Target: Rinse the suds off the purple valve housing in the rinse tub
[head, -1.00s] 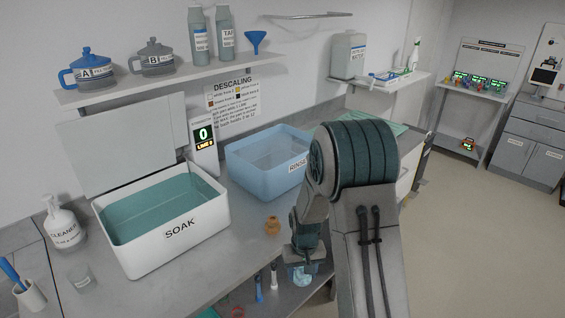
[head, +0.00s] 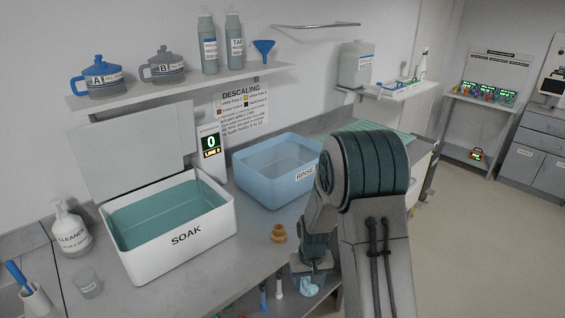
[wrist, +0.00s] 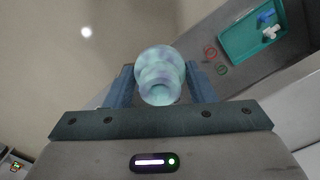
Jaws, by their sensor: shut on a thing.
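My gripper (wrist: 162,82) is shut on the valve housing (wrist: 160,76), a rounded, stepped piece with pale blue-green suds over purple patches. In the head view, the housing (head: 308,286) hangs under my gripper (head: 311,270) by the counter's front edge, partly hidden by my arm. The blue rinse tub (head: 262,186), labelled RINSE, stands on the counter behind and left of my gripper, apart from the housing. My arm covers part of its right side.
The white SOAK tub (head: 212,236) with teal liquid stands left of the rinse tub. An orange-brown piece (head: 278,234) stands on the counter between the SOAK tub and my gripper. A wall shelf (head: 185,86) hangs above. A teal tray (wrist: 250,45) shows in the wrist view.

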